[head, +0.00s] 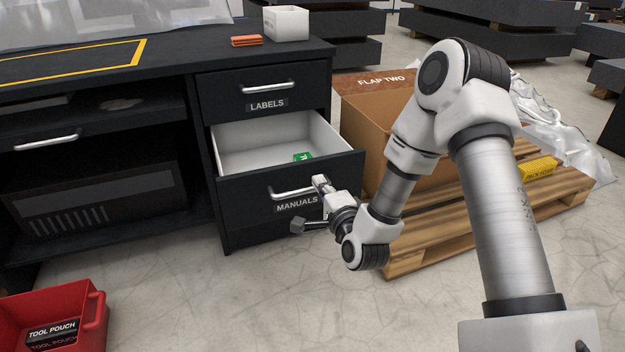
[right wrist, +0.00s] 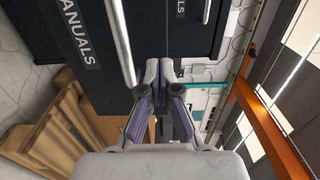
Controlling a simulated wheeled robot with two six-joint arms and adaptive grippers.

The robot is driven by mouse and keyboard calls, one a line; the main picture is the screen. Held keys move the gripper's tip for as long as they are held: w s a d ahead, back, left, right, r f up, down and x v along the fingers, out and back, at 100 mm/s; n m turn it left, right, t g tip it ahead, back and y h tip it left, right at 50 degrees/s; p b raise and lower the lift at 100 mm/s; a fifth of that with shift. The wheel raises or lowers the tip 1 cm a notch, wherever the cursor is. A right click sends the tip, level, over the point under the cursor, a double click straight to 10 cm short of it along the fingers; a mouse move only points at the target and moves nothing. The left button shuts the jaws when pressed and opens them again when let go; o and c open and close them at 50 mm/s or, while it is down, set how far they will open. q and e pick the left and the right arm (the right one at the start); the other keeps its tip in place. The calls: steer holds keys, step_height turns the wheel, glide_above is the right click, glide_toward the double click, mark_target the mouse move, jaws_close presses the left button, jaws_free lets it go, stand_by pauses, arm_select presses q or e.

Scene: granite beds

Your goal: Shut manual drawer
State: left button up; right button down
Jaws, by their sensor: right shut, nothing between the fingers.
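The manuals drawer (head: 240,193) is pulled out of the black desk below the shut labels drawer (head: 225,97). Its white inside shows, with a small green item (head: 302,156) in it. My right gripper (head: 318,184) is at the drawer's front, by the right end of its silver handle (head: 290,193). In the right wrist view the fingers (right wrist: 160,68) are shut with nothing between them, beside the handle (right wrist: 121,42) and close to the drawer front (right wrist: 88,75). Whether they touch it I cannot tell. My left gripper is not in view.
A cardboard box (head: 372,120) on a wooden pallet (head: 440,238) stands close to the right of the desk. A red tool pouch bin (head: 95,315) is on the floor at lower left. The floor before the drawer is clear.

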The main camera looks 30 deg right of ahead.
mark_target(308, 166)
steer(key=b+x, duration=0.1)
steer(key=x, duration=0.3)
steer(key=shift+w+f+b, duration=0.15)
steer(key=shift+w+b, duration=0.1)
steer(key=shift+b, duration=0.05)
steer(key=shift+w+d, duration=0.1)
steer(key=shift+w, duration=0.3)
